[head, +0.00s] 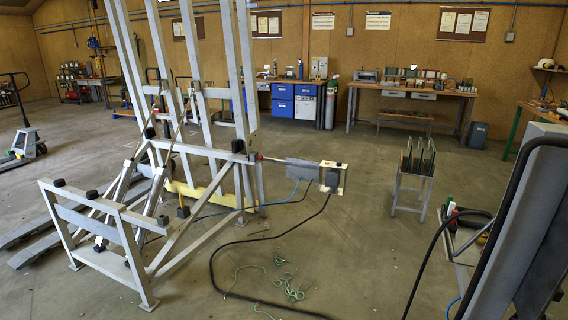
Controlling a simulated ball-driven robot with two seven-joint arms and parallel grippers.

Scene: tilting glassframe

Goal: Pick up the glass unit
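No large glass unit is plain to see. Several small upright dark panes or plates (418,158) stand on a small grey metal stand (411,188) right of the middle; I cannot tell whether one of them is the glass unit. The big grey tilting frame (243,70) stands upright on the left, with no pane visible on it. Neither of my grippers shows in the head view.
A grey box on an arm (303,172) juts right from the frame. A black hose (212,262) and green cord (290,287) lie on the floor. A large grey and black structure (530,230) blocks the right edge. Workbenches (410,92) line the back wall.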

